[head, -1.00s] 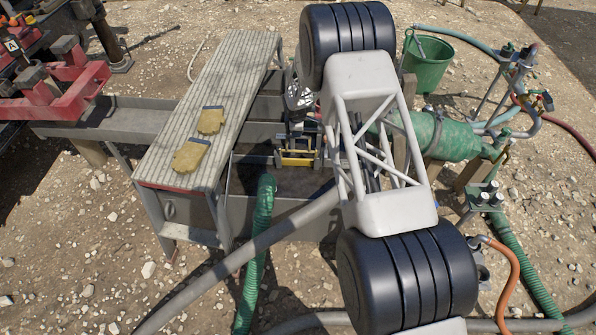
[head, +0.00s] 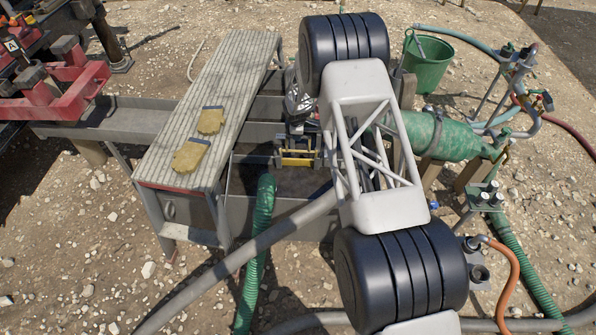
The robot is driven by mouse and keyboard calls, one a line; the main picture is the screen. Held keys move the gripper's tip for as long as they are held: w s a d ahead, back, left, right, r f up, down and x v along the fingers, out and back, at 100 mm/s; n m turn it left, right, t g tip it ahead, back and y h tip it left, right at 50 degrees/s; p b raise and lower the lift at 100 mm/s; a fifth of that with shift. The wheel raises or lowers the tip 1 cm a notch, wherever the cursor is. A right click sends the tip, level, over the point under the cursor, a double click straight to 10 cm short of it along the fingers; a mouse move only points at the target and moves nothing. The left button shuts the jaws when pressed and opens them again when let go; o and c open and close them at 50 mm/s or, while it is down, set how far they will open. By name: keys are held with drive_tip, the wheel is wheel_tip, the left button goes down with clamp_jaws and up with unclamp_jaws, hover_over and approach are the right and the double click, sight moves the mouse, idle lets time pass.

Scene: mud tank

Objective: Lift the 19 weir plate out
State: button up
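The steel mud tank (head: 238,176) stands in the middle of the head view, open on top beside a slatted walkway. A small yellow-edged piece (head: 297,160) shows inside it, below the end of my arm. No number 19 can be read, so I cannot tell whether this piece is the weir plate. My gripper (head: 299,143) is down at the tank, right by the yellow-edged piece. It is small, dark and partly covered by my own arm, so its fingers and any contact cannot be made out.
The slatted walkway (head: 207,110) bears two yellow gloves (head: 191,154). A green hose (head: 257,240) and a thick grey hose (head: 225,268) run into the tank area. A green cylinder (head: 445,137) and a green bucket (head: 428,62) are at the right.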

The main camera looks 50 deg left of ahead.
drive_tip(key=shift+x, duration=2.35)
drive_tip(key=shift+s+f, duration=0.1)
drive_tip(key=shift+c, duration=0.4)
clamp_jaws()
